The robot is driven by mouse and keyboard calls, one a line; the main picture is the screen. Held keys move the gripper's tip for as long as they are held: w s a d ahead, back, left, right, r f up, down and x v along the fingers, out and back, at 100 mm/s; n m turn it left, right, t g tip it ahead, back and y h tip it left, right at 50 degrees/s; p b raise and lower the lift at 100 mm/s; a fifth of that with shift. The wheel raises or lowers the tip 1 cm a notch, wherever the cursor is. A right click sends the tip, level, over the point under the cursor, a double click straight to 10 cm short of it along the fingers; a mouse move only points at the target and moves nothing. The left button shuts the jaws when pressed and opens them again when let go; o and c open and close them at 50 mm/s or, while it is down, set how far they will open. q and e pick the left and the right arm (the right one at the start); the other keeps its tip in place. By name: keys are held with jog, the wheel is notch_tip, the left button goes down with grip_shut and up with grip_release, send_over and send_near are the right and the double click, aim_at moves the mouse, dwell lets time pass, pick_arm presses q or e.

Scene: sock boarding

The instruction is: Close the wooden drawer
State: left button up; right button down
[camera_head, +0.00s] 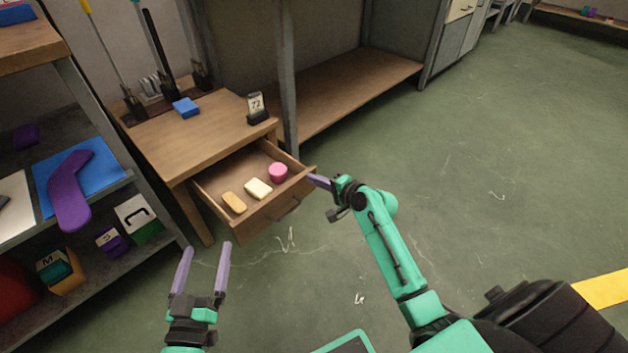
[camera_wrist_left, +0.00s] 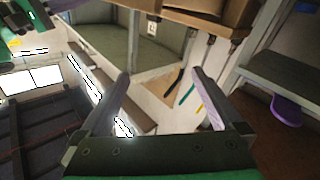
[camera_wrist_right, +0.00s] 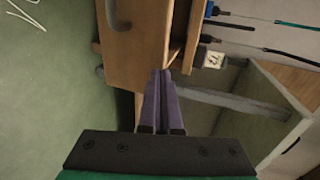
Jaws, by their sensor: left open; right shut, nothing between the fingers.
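The wooden drawer (camera_head: 262,217) is pulled out of the small wooden table (camera_head: 200,133) in the head view. Inside it lie an orange block (camera_head: 234,202), a cream block (camera_head: 258,188) and a pink round piece (camera_head: 278,172). My right gripper (camera_head: 318,181) is shut and empty, its fingertips at the drawer's front right corner. In the right wrist view the shut fingers (camera_wrist_right: 162,78) point at the edge of the drawer front (camera_wrist_right: 135,45); I cannot tell whether they touch it. My left gripper (camera_head: 207,250) is open and empty, in front of the drawer to the left.
A shelf (camera_head: 105,262) with a purple sock-shaped piece (camera_head: 70,190) and several blocks stands at the left. A calendar stand (camera_head: 257,108) and a blue block (camera_head: 186,107) sit on the table. A metal post (camera_head: 288,80) rises behind the drawer. The green floor (camera_head: 480,180) at the right is clear.

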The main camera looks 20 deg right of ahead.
pick_arm(q)
jog(key=r, duration=0.1)
jog(key=w+r+t, duration=0.1)
jog(key=r, duration=0.1)
jog(key=shift+w+a, duration=0.15)
pick_arm(e)
jog(key=shift+w, duration=0.2)
pick_arm(q)
jog(key=shift+f, duration=0.2)
pick_arm(e)
jog(key=shift+a, duration=0.1)
